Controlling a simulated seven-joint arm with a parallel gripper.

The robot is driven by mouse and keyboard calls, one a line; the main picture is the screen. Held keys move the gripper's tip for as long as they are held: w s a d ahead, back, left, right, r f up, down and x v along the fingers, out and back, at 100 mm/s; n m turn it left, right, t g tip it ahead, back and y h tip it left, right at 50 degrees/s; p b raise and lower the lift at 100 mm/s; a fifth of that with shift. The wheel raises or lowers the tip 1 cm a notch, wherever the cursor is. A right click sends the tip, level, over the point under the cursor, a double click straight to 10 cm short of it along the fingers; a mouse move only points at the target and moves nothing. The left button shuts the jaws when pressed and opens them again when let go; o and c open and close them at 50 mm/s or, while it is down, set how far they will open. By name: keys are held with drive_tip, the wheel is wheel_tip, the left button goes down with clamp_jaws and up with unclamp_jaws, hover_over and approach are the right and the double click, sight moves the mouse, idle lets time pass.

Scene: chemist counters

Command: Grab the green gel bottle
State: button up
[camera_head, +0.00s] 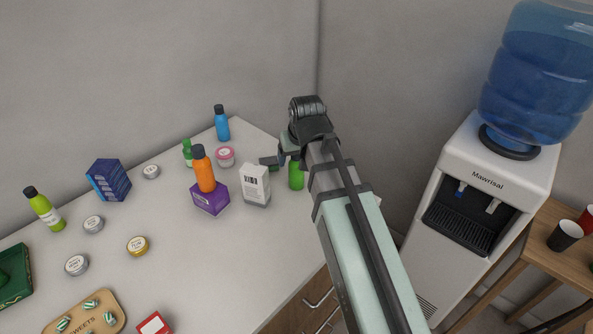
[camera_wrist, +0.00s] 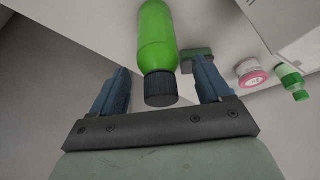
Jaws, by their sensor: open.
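A bright green bottle with a black cap (camera_wrist: 157,40) lies between the two spread fingers of my gripper (camera_wrist: 161,66) in the wrist view. The fingers look apart from it, with a gap on each side. In the head view this green bottle (camera_head: 296,179) shows near the counter's right edge, its upper part hidden by my arm. My gripper (camera_head: 276,160) is open there, just above and left of it. A smaller green bottle (camera_head: 187,153) stands farther back, and a yellow-green bottle with a black cap (camera_head: 46,211) stands at the far left.
A white box (camera_head: 255,186) stands close left of the green bottle. An orange bottle (camera_head: 204,172) is on a purple box (camera_head: 211,199). A pink-lidded jar (camera_head: 225,157) and a blue bottle (camera_head: 221,126) are behind. Walls close off the back. A water dispenser (camera_head: 487,180) stands at right.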

drive_tip(key=shift+x, duration=0.85)
drive_tip(key=c, duration=1.2)
